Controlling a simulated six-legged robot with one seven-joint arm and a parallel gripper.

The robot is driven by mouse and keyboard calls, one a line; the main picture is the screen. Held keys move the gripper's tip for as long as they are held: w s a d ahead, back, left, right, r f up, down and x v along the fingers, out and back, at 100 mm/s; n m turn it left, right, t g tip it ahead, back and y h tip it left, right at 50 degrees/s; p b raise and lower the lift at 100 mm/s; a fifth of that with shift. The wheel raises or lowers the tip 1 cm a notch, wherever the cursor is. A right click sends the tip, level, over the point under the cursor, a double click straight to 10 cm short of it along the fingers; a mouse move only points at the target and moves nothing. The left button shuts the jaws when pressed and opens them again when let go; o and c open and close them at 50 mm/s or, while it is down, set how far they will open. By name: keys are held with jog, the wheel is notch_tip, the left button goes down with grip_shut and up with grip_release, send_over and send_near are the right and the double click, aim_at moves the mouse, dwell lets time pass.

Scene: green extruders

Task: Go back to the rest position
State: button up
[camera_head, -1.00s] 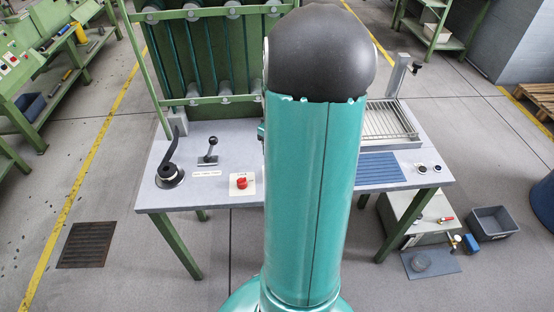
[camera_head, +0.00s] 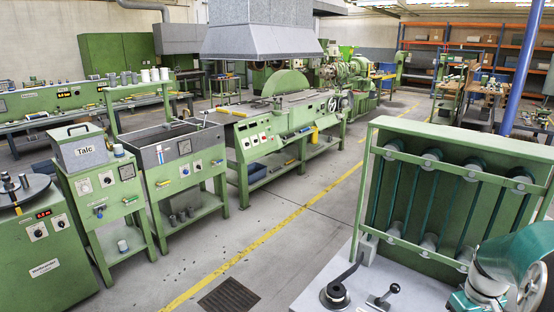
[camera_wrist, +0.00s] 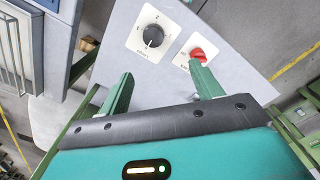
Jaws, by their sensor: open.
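My gripper (camera_wrist: 162,70) shows in the wrist view with its two green fingers apart and nothing between them. Beyond the fingers is a grey panel with a black rotary knob (camera_wrist: 153,36) on a white plate and a red knob (camera_wrist: 197,55) on another white plate. The right fingertip overlaps the red knob's plate in the picture; I cannot tell whether they touch. In the head view, part of my teal arm shows at the lower right edge, and my gripper is out of that view.
A workbench (camera_head: 312,293) with a black lever (camera_head: 383,298) and a green framed panel (camera_head: 465,150) stands at the right. Grey floor with a yellow line (camera_head: 290,218) is free between.

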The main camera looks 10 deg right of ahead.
jog(key=w+a+r+t+h, duration=0.1)
jog(key=w+a+r, duration=0.1)
jog(key=a+r, duration=0.5)
jog(key=w+a+r+t, duration=0.1)
jog(key=a+r, duration=0.2)
jog(key=a, duration=0.8)
jog(key=s+a+r+t, duration=0.1)
jog(key=s+a+r, duration=0.1)
jog(key=a, duration=0.6)
jog(key=s+a+r+t+y, duration=0.1)
jog(key=s+a, duration=0.3)
jog(key=a, duration=0.4)
jog(key=shift+s+r+n+t, duration=0.35)
jog(key=shift+r+t, duration=0.3)
jog(key=shift+t, duration=0.15)
